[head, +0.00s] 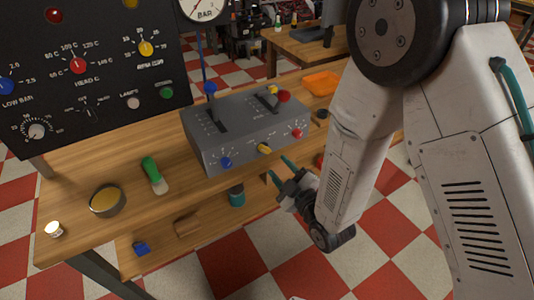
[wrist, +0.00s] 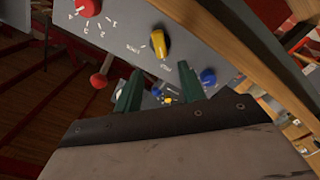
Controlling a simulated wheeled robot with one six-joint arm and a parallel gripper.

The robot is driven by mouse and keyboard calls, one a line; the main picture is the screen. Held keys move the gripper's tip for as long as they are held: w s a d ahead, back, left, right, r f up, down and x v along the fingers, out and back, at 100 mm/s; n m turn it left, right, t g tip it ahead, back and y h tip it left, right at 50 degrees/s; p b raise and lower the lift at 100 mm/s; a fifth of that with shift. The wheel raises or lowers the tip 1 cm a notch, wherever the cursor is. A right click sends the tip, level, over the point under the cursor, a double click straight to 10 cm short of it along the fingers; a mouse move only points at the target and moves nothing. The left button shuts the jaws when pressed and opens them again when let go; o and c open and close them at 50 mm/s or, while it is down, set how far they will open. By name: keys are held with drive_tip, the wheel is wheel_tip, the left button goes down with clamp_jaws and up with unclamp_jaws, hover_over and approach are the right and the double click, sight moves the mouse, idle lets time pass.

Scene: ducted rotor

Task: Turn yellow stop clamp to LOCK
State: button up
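The yellow stop clamp (head: 264,149) is a small knob on the front face of the grey control box (head: 240,118). It sits between a blue knob and a red knob. In the wrist view the yellow clamp (wrist: 159,43) is just beyond my fingertips, with small white labels around it that I cannot read surely. My gripper (head: 280,168) has two green fingers, apart and empty, in front of the box, below and right of the clamp. In the wrist view the gripper (wrist: 159,70) shows a clear gap between the fingers. They do not appear to touch the clamp.
The red knob (head: 297,133) and blue knob (head: 225,162) flank the clamp. Levers with a blue ball (head: 210,88) and a red ball (head: 283,96) rise from the box top. A green-handled brush (head: 154,175) and a round tin (head: 107,200) lie on the bench, left of the box.

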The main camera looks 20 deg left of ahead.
sight(263, 150)
drive_tip(key=x, duration=0.7)
drive_tip(key=shift+a, duration=0.4)
clamp_jaws()
